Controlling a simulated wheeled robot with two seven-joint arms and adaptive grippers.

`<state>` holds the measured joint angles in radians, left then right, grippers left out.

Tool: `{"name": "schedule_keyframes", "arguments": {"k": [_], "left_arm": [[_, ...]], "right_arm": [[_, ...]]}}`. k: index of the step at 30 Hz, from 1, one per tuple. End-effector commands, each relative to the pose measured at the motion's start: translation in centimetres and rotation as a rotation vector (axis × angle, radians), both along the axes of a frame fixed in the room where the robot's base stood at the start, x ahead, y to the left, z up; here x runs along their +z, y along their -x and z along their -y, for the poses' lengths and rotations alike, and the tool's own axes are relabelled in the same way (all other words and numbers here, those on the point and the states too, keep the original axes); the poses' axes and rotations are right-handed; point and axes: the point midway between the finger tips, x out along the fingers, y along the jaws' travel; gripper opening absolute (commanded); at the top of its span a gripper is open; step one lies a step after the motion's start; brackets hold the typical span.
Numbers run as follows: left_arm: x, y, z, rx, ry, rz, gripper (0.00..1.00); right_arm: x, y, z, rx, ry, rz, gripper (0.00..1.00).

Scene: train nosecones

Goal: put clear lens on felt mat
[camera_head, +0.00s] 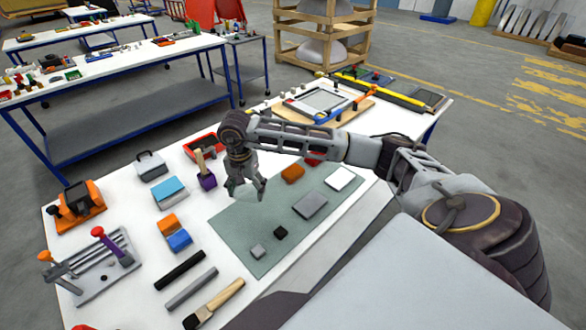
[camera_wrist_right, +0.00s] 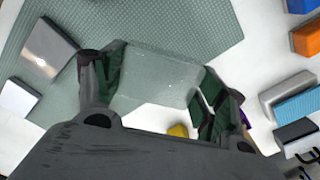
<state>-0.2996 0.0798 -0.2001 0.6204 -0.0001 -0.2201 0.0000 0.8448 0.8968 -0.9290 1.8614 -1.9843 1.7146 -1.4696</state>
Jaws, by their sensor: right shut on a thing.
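The clear lens (camera_wrist_right: 155,80) is a transparent pane between the fingers of my right gripper (camera_wrist_right: 152,88) in the right wrist view. The right gripper is shut on it. In the head view my right gripper (camera_head: 246,190) points down over the left edge of the grey-green felt mat (camera_head: 242,226). The lens cannot be made out there. In the wrist view the mat (camera_wrist_right: 190,18) lies behind the lens, with white table past its near edge. I cannot tell the exact height above the mat. My left gripper is not in view.
A purple-based tool (camera_head: 207,178) stands left of the gripper. The mat's left middle is bare.

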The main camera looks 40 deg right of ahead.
Motion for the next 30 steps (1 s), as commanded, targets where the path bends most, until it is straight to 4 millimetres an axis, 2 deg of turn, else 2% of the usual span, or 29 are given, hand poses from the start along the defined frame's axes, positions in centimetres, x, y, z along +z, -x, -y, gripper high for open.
{"name": "schedule_keyframes", "arguments": {"k": [30], "left_arm": [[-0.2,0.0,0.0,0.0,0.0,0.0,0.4]], "right_arm": [[1.4,-2.1,5.6,-1.155,-0.013,0.001,0.43]]}}
